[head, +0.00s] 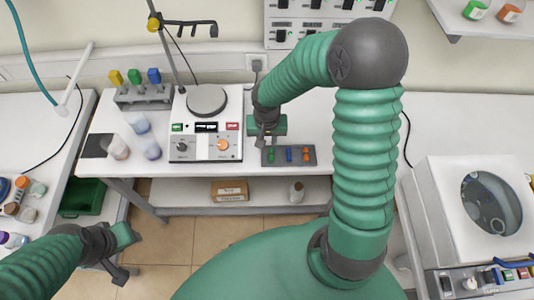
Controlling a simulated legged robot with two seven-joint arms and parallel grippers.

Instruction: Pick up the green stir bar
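The green stir bar (271,155) sits at the left end of a small dark grey holder (279,162) on the white bench. A blue stir bar (289,154) and an orange one (306,153) stand to its right in the same holder. My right gripper (262,142) points down just behind and left of the green stir bar, apart from it in the picture. Its fingers are small and partly hidden, so their opening is unclear. My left gripper (122,274) is low at the lower left, away from the bench top, with no object visible in it.
A hotplate stirrer (206,148) stands left of the holder. Beakers (140,124) and a rack of coloured-capped bottles (146,102) are further left. A round-windowed white machine (450,180) is at right. The bench right of the holder looks clear, partly hidden by my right arm.

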